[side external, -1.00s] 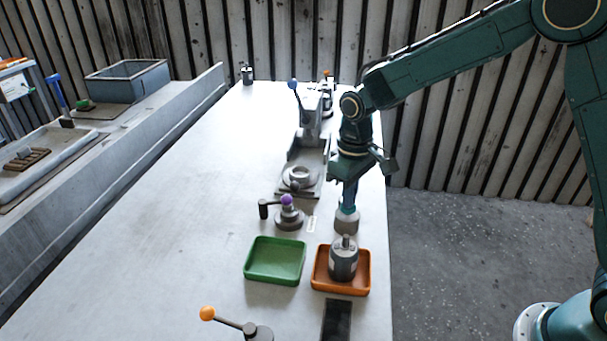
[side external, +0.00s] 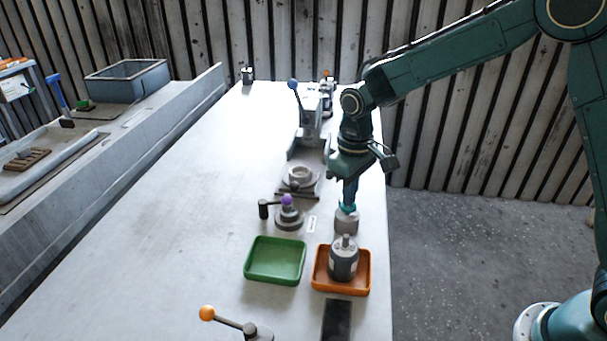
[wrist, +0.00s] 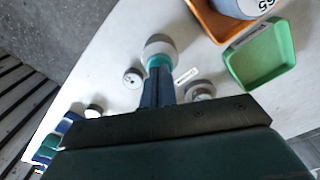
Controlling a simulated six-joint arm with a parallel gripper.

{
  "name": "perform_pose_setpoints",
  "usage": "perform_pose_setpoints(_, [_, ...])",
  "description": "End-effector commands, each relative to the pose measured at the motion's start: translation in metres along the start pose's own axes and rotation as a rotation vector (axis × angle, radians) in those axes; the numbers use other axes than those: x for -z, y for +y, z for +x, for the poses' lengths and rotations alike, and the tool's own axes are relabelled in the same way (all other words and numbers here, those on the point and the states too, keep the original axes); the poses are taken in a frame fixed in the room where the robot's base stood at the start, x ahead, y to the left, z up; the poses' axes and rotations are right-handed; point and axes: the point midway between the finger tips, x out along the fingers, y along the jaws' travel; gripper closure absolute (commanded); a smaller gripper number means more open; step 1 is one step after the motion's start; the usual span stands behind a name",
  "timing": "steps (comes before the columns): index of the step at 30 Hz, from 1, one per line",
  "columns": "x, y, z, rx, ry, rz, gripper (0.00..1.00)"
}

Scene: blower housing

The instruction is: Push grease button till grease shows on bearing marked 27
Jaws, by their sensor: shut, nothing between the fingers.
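A light grey cylinder (side external: 347,224) stands on the bench behind the orange tray. My gripper (side external: 347,204) points down at its top with its fingers shut and nothing between them. A bright teal part shows where the fingertips meet the cylinder, and I cannot tell whether it is a button or the tips. The same cylinder (wrist: 161,46) and my gripper (wrist: 158,72) show in the wrist view. A small pale disc (wrist: 133,77) with a dark mark lies beside it, the mark too small to read. I see no number 27 and no grease.
The orange tray (side external: 320,286) holds a grey motor-like part (side external: 344,264). A green tray (side external: 275,284) is left of it. A purple-knobbed lever (side external: 288,212), a ring on a block (side external: 299,174) and a blue-knobbed press (side external: 308,120) stand nearby. The bench's left half is clear.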

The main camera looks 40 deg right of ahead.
Motion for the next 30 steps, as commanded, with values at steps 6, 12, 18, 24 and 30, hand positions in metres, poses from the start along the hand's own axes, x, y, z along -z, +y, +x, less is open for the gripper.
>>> perform_pose_setpoints(6, [0.000, 0.000, 0.006, 0.000, -0.002, 0.000, 1.00])
perform_pose_setpoints(12, [-0.001, 0.000, 0.012, 0.000, -0.002, 0.000, 1.00])
perform_pose_setpoints(18, [0.000, 0.000, 0.015, 0.000, -0.001, 0.000, 1.00])
perform_pose_setpoints(24, [0.000, 0.000, 0.015, 0.000, -0.001, 0.000, 1.00])
perform_pose_setpoints(30, [0.000, 0.000, 0.007, 0.000, -0.002, 0.000, 1.00])
